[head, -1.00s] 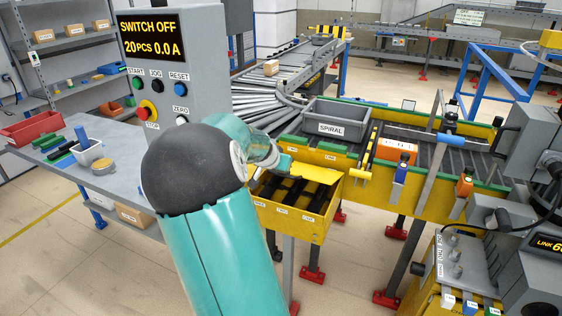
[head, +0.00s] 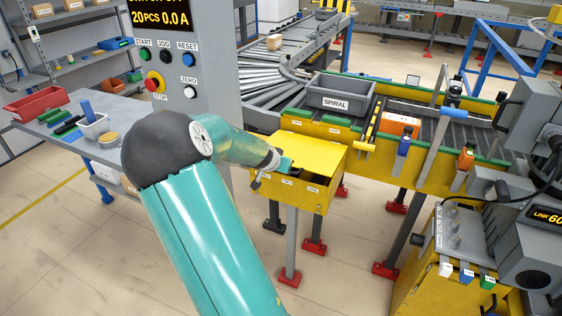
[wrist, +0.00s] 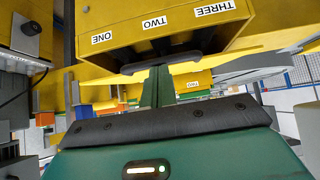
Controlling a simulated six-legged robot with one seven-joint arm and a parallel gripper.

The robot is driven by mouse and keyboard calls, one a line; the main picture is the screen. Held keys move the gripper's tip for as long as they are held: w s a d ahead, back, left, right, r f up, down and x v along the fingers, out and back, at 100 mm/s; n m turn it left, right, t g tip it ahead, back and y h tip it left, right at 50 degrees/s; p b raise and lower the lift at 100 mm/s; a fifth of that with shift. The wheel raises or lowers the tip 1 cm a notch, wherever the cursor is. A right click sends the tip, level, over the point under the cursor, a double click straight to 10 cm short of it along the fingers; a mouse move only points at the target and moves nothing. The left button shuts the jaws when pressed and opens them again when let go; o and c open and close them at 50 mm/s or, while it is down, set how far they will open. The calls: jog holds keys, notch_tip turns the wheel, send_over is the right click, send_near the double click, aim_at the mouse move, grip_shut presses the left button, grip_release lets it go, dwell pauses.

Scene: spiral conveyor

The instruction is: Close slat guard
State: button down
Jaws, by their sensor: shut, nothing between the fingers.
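The slat guard is a yellow lid (head: 318,151) on a yellow box (head: 287,196) at the end of the conveyor in the head view. It lies nearly flat over the box, with a dark gap under its front right edge. The box also shows in the wrist view (wrist: 128,32), upside down, with labels ONE, TWO and THREE and a dark interior. My gripper (head: 286,164) is shut and empty at the left part of the lid. In the wrist view my fingers (wrist: 163,77) end at the box opening by a dark bar. Whether they touch the guard I cannot tell.
A grey control panel (head: 188,60) stands behind my arm. A grey SPIRAL bin (head: 340,92), an orange box (head: 398,124) and a blue-handled lever (head: 441,125) are on or beside the conveyor. Grey legs with red feet stand below. The floor in front is clear.

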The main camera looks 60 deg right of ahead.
jog(key=f+h, duration=0.2)
jog(key=f, duration=0.1)
jog(key=a+f, duration=0.1)
jog(key=f, duration=0.1)
jog(key=shift+f+h, duration=0.25)
jog(key=shift+h, duration=0.15)
jog(key=shift+r, duration=0.1)
